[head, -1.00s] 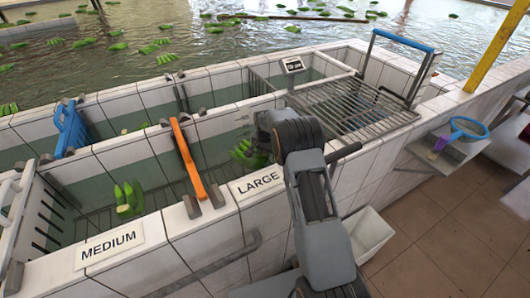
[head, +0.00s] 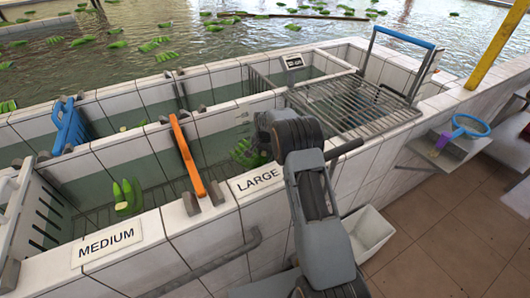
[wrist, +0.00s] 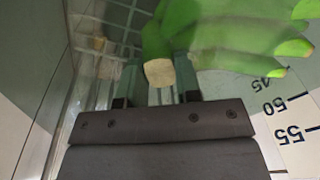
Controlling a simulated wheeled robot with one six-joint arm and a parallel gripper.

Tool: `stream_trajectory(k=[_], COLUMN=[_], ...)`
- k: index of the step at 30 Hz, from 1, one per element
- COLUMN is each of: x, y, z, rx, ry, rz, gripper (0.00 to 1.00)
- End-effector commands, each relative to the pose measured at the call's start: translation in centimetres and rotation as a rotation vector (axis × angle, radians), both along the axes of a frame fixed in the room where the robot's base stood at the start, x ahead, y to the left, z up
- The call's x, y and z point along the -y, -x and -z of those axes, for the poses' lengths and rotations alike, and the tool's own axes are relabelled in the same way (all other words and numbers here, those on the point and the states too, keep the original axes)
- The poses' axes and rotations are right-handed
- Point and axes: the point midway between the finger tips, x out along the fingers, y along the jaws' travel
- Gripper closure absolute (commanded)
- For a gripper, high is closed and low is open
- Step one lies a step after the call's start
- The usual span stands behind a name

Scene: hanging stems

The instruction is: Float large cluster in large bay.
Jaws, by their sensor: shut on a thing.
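The large cluster, a hand of green bananas (head: 247,152), is in the large bay, at the water between the orange divider and my wrist. In the wrist view its fingers (wrist: 235,35) spread at the upper right, and its pale cut stem (wrist: 160,72) is between my jaws. My gripper (wrist: 160,88) is shut on this cluster, pointing down into the bay. In the head view my arm hides the jaws. The large bay is marked by the LARGE label (head: 257,180) on its front rim. I cannot tell how much of the cluster's weight the water bears.
An orange divider (head: 188,158) bounds the bay on the left. Beyond it is the bay behind the MEDIUM label (head: 107,242), with a green cluster (head: 126,196). A metal rack (head: 352,105) and small display (head: 293,62) stand right. The wrist view shows a depth scale (wrist: 290,105) on the wall.

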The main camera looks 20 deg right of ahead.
Motion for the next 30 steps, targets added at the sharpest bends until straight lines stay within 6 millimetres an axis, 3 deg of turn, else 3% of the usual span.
stream_trajectory(k=[14, 15, 24, 30], x=[0.0, 0.0, 0.0, 0.0], y=[0.0, 0.0, 0.0, 0.16], z=[0.32, 0.32, 0.31, 0.58], rx=[0.0, 0.0, 0.0, -0.007], ry=[0.0, 0.0, 0.0, 0.0], rz=[0.0, 0.0, 0.0, -0.001], gripper=[1.0, 0.67, 0.39, 0.39])
